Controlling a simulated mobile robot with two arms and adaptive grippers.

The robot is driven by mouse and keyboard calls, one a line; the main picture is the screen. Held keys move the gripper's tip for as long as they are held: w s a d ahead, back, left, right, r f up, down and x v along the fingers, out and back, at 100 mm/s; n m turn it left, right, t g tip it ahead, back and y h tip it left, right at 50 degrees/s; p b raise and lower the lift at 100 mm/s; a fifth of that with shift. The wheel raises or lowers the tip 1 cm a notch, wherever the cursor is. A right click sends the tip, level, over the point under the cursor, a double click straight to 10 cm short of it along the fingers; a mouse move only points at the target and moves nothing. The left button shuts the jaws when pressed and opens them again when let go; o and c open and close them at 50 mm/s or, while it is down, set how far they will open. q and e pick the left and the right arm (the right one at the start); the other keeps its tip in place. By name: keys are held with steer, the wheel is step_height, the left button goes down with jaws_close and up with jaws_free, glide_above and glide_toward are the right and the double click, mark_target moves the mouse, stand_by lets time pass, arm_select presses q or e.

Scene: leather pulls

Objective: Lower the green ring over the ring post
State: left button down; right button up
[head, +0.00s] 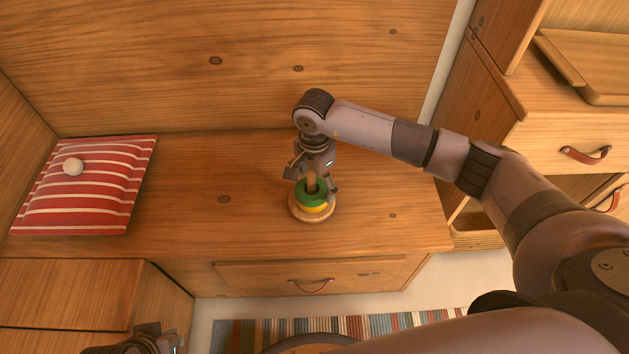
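The ring post (311,180) stands on a round wooden base (297,211) on the wooden bench top. The green ring (314,197) is around the post, just above a yellow ring (314,209), and looks about level. My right gripper (312,182) points down over the post. Its fingers are spread apart, one on each side of the green ring, and look open; whether a fingertip touches the ring is hard to tell. The post's top is partly hidden by the gripper. My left gripper (150,342) shows only in part at the bottom left edge, with its fingers unclear.
A red-and-white striped cushion (100,195) with a white round knob (73,167) lies at the left of the bench. A drawer with a leather pull (311,286) is below the bench's front edge. A cabinet with leather pulls (585,155) stands at the right. The bench between cushion and post is clear.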

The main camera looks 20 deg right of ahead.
steer(key=shift+o, duration=0.7)
step_height(320, 180, up, 12)
stand_by(0.6)
